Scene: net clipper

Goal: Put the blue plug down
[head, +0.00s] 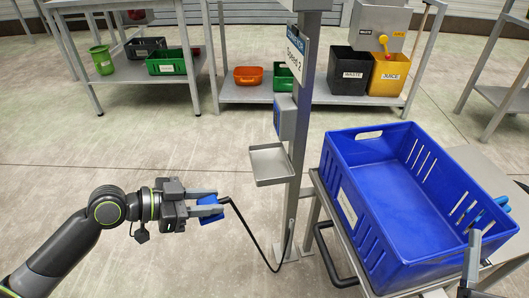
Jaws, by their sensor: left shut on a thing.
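The blue plug (209,210) is between the fingers of my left gripper (217,204), which is shut on it, in the left-centre of the head view. The plug is held in the air, with the grey floor behind it. A black cable runs from the plug to the right and down, then up at the foot of the grey post (302,130). The fingers hide part of the plug. A grey finger-like part, which looks like my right gripper (471,262), shows at the lower right in front of the crate's corner; its jaw state is unclear.
A small grey tray (270,164) and a blue-grey box (285,117) are on the post. A blue crate (345,190) sits on a cart at right. Behind are benches with waste (348,75) and juice (388,76) bins. Open floor lies around my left gripper.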

